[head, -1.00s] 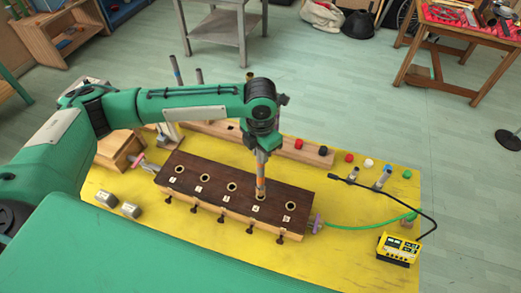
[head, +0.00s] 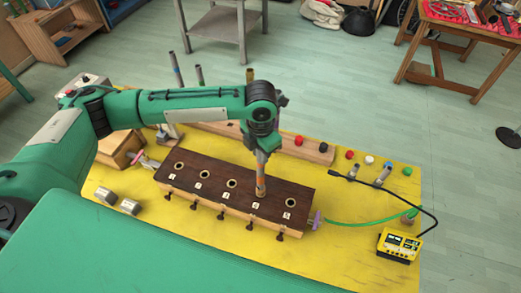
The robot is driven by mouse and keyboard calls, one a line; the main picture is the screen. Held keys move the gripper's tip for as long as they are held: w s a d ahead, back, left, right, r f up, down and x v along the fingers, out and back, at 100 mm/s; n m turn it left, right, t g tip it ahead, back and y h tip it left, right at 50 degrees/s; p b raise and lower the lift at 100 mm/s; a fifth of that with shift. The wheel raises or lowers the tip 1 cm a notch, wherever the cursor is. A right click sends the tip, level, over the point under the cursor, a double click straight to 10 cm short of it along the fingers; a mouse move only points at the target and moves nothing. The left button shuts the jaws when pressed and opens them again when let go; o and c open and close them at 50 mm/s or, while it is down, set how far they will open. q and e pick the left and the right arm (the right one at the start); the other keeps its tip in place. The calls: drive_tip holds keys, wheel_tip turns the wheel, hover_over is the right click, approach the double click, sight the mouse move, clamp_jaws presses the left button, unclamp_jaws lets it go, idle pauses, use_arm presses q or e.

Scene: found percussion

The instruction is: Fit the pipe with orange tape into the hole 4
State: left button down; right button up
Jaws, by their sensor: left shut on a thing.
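The pipe with orange tape (head: 261,182) is upright in my left gripper (head: 261,153), which is shut on its upper part. The pipe's lower end is at hole 4 (head: 261,194) of the dark wooden block (head: 217,180). The pipe covers most of that hole, so I cannot tell how deep it sits. Hole 5 (head: 290,202) to its right and the holes to its left are empty. My right gripper is not in view.
The block lies on a yellow table (head: 345,235). Two metal pieces (head: 129,207) lie left of the block. A wooden rail (head: 281,142) runs behind it.

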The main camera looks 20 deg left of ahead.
use_arm(q)
drive_tip(key=shift+f, duration=0.65)
drive_tip(key=c, duration=1.2)
unclamp_jaws()
drive_tip(key=shift+o, duration=0.2)
wheel_tip(320, 180, up, 13)
drive_tip(key=b, duration=0.4)
drive_tip(key=shift+b, duration=0.35)
drive_tip(key=shift+r, duration=0.4)
drive_tip(key=shift+s+f, duration=0.1)
